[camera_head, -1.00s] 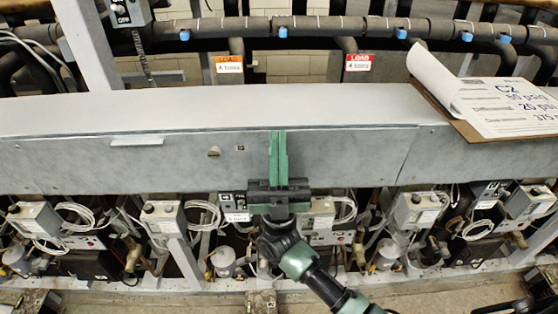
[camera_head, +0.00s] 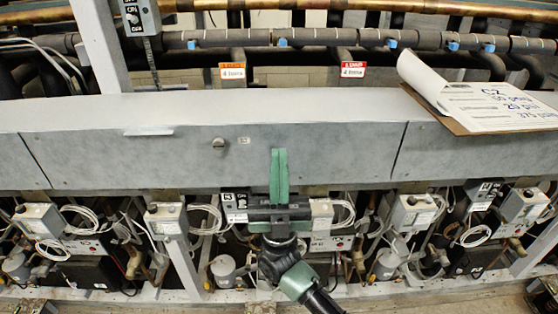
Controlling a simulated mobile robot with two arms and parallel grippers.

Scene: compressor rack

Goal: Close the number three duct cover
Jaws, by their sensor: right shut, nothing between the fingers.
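The duct cover (camera_head: 330,160) is a long grey metal panel on the front of the duct, between a seam at the left and one at the right. Its face looks about level with the neighbouring panels, with no clear gap at its edges. It has a round latch (camera_head: 218,143) and a small lip (camera_head: 149,132) on its upper edge. A label with a 3 (camera_head: 229,197) sits below it. My right gripper (camera_head: 279,152) is shut and empty, green fingers pointing up before the cover's lower middle. I cannot tell whether they touch it. My left gripper is out of view.
A clipboard with papers (camera_head: 485,100) lies on the duct top (camera_head: 250,108) at the right. Control boxes (camera_head: 410,211), cables and valves crowd the space below the duct.

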